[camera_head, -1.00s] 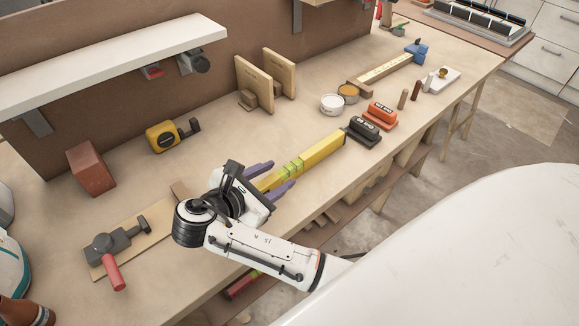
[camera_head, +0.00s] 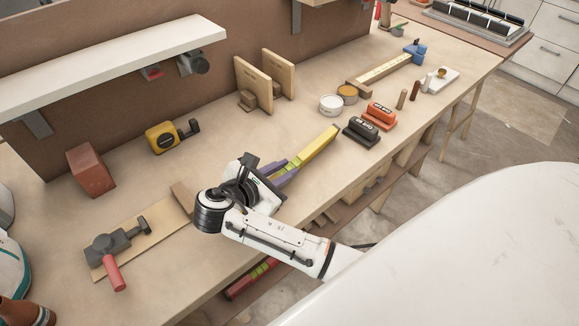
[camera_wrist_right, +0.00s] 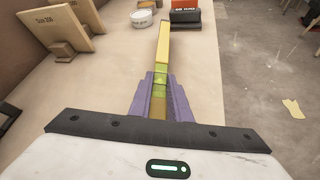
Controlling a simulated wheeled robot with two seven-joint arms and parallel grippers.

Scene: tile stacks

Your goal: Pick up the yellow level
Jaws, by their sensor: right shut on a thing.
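The yellow level (camera_head: 318,145) is a long yellow bar with greenish vial windows, on or just above the workbench near its front edge. It also shows in the right wrist view (camera_wrist_right: 163,45), running straight away from the gripper. My right gripper (camera_head: 283,172) has purple fingers, one on each side of the level at its near part. In the right wrist view the fingers (camera_wrist_right: 160,98) are shut on it. I cannot tell whether the level is clear of the bench. My left gripper is not in view.
Black and orange blocks (camera_head: 362,130) (camera_head: 380,115) stand close to the level's far end. Sanding boards (camera_head: 253,83) stand behind.

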